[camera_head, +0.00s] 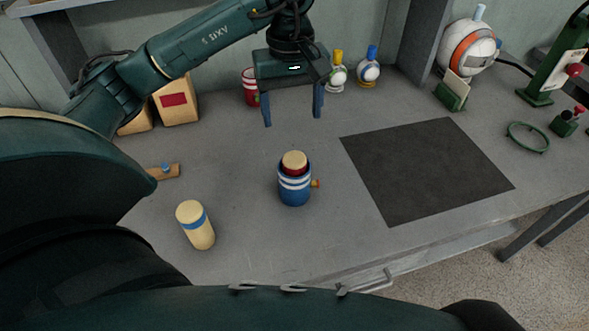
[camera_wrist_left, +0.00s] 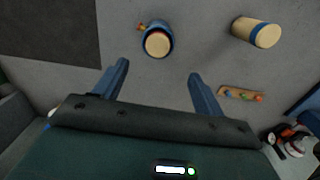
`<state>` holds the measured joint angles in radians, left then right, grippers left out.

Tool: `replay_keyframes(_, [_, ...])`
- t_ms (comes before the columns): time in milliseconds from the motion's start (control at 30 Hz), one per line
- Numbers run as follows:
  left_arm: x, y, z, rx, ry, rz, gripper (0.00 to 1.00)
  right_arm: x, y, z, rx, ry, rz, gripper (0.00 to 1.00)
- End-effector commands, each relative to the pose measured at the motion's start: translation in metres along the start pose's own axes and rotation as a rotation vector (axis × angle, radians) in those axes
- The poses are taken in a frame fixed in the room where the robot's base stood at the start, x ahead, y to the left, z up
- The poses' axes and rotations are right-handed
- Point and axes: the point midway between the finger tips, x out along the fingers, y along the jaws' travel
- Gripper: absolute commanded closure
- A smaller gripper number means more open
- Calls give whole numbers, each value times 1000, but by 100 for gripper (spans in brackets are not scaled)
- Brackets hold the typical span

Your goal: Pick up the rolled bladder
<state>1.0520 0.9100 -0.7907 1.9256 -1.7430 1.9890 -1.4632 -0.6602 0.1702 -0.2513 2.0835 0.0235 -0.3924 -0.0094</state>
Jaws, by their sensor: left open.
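A cream roll with a blue band (camera_head: 196,226), which looks like the rolled bladder, lies or leans on the grey table at the front left. It also shows in the left wrist view (camera_wrist_left: 254,31), at the upper right. A blue cylinder with white stripes (camera_head: 294,187) stands upright at the table's middle, with a red ring and cream top. It shows in the left wrist view too (camera_wrist_left: 157,41). My left gripper (camera_head: 293,121) is open and empty, fingers pointing down, above and behind the striped cylinder. My right gripper is out of view.
A dark mat (camera_head: 425,170) lies at the right. A small wooden rack (camera_head: 164,172) is at the left. Boxes (camera_head: 178,102), a red can (camera_head: 250,88) and two bottles (camera_head: 368,70) stand at the back. A green ring (camera_head: 528,137) is at the far right.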

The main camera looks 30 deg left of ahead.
Motion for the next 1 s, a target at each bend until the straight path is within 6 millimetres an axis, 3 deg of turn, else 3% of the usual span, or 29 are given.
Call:
replay_keyframes(400, [65, -4, -5, 2, 15, -16, 30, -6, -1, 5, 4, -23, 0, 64])
replay_keyframes(633, [81, -2, -6, 2, 14, -13, 30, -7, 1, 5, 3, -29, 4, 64])
replay_keyframes(1000, [126, 3, -11, 2, 15, -13, 30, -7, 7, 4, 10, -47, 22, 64])
